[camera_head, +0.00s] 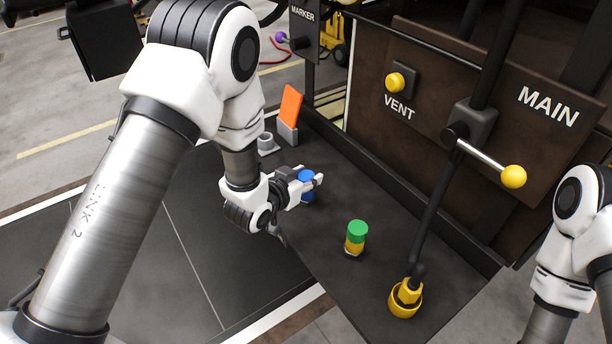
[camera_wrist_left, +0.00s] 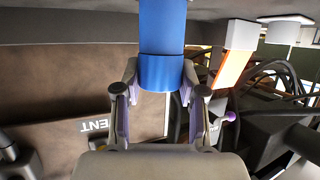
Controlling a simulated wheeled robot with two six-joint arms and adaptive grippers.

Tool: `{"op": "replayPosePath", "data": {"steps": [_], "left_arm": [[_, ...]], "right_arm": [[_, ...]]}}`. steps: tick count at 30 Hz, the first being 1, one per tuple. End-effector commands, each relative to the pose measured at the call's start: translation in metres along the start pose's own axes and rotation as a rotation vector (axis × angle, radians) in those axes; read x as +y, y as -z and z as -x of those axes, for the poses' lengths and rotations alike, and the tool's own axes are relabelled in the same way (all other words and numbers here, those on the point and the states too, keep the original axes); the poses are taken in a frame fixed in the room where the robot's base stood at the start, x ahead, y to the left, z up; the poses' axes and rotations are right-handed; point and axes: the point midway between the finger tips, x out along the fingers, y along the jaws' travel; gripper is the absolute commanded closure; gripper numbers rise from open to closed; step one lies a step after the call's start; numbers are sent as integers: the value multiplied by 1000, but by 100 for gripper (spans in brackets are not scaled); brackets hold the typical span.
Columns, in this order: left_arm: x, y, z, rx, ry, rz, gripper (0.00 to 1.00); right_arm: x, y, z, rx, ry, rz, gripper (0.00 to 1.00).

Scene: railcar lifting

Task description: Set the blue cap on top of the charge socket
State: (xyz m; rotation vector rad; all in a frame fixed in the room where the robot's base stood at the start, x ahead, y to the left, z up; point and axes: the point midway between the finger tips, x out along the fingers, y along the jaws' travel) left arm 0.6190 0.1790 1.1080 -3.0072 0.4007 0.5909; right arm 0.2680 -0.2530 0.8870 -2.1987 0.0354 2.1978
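The blue cap (camera_head: 307,175) is near the middle of the dark deck in the head view. My left gripper (camera_head: 306,184) is around it, one finger on each side. In the left wrist view, the fingertips (camera_wrist_left: 162,78) close in against the sides of the lower, darker blue band (camera_wrist_left: 162,73). A lighter blue cylinder (camera_wrist_left: 162,27) continues from this band to the picture's top edge. Whether the cap rests on a blue post is unclear. A yellow post with a green top (camera_head: 357,234) stands to the right. No socket is labelled as the charge socket. My right gripper is out of view.
A grey cup-shaped fitting (camera_head: 266,143) and an orange card in a grey holder (camera_head: 290,108) stand behind the gripper. A yellow fitting with a black hose (camera_head: 405,299) is at the front right. A yellow-knobbed lever (camera_head: 512,177) juts out from the MAIN panel.

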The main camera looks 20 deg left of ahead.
Motion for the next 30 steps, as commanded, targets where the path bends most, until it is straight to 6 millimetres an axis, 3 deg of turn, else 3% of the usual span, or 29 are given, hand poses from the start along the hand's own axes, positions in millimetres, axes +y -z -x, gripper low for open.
{"op": "replayPosePath", "data": {"steps": [10,14,15,18,27,28,30], "left_arm": [[0,2,1,0,0,0,38],[0,15,6,1,0,0,38],[0,11,9,0,1,1,38],[0,5,29,0,2,3,38],[0,6,98,2,2,4,38],[0,10,104,1,1,3,38],[0,18,110,-5,-2,4,38]], "right_arm": [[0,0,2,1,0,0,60],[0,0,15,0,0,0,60],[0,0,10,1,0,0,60],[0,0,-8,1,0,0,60],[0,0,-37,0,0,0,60],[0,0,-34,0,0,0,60],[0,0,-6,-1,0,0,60]]}}
